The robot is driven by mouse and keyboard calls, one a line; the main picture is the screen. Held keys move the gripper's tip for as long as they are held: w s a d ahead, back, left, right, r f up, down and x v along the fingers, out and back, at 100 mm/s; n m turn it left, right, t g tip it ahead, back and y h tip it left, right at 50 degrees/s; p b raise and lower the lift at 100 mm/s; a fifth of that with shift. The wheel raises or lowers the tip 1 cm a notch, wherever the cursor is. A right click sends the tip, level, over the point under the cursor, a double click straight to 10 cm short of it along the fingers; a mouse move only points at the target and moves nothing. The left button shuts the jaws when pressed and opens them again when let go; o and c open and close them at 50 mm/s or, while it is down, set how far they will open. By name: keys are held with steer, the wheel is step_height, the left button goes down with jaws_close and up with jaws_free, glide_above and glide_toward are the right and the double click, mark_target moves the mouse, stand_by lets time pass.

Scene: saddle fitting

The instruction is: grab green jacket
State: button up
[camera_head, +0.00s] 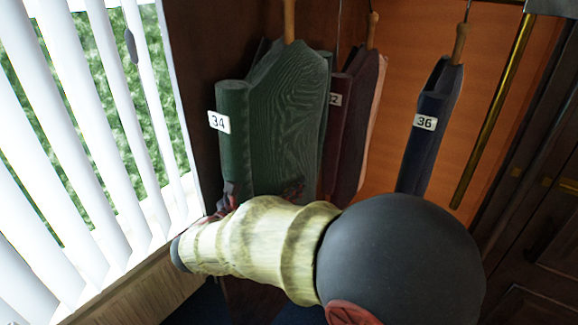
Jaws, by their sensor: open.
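The green jacket (287,125) hangs at the upper middle from a light wooden hanger. Its sleeve carries a white tag reading 34. My gripper (260,193) is at the jacket's lower part, mostly hidden behind my own pale arm link. Only dark red and black finger parts show, one at the lower left of the jacket and one at its lower right. The jaws are open, with the jacket's lower part showing between the visible parts. I cannot tell whether they touch the cloth. The jacket's bottom edge is hidden behind my arm.
A dark maroon jacket (361,115) hangs close on the green jacket's right. A navy jacket (428,135) tagged 36 hangs farther right, with a gap between. White window blinds (75,110) are at left. A brass rod (493,110) and dark wooden panelling (540,235) are at right.

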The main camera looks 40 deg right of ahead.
steer(key=c, duration=1.7)
steer(key=shift+r, duration=0.1)
jaws_close()
